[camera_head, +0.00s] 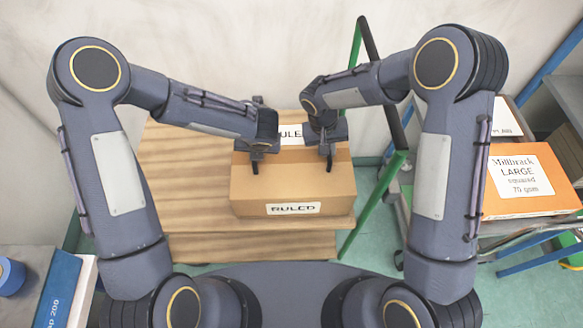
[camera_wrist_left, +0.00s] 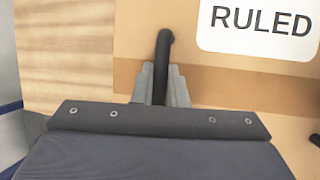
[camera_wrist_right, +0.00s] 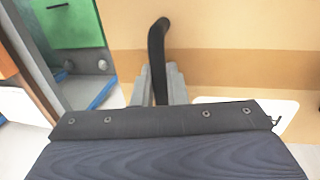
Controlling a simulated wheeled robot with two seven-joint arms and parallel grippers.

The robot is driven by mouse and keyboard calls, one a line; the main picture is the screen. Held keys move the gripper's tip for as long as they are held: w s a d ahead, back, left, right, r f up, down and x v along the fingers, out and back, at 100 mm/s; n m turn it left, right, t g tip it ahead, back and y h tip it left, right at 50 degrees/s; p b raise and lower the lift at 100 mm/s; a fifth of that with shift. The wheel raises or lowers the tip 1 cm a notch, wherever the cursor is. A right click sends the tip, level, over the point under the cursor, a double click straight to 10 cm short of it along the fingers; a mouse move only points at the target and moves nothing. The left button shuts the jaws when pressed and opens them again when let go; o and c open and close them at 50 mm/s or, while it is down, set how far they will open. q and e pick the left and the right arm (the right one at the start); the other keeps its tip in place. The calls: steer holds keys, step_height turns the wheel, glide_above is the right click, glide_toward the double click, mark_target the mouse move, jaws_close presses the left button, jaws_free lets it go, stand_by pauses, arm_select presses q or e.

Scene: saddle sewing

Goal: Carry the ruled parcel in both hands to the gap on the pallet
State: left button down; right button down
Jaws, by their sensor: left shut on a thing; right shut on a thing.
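The ruled parcel (camera_head: 290,188) is a brown cardboard box with white RULED labels, lying on or just above a wooden surface (camera_head: 190,200); I cannot tell which. My left gripper (camera_head: 257,162) is shut on a dark handle at the parcel's top left. The parcel's top and label also show in the left wrist view (camera_wrist_left: 225,90). My right gripper (camera_head: 328,160) is shut on a second dark handle at the top right; the right wrist view shows the parcel's top there (camera_wrist_right: 250,70). I cannot make out a pallet gap.
A green and black frame bar (camera_head: 380,195) stands close to the parcel's right. Further right, an orange Millbrack box (camera_head: 535,180) and a white-labelled box (camera_head: 507,118) rest on a metal rack. At lower left are a blue box (camera_head: 62,285) and a blue roll (camera_head: 10,275).

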stand_by(0.6)
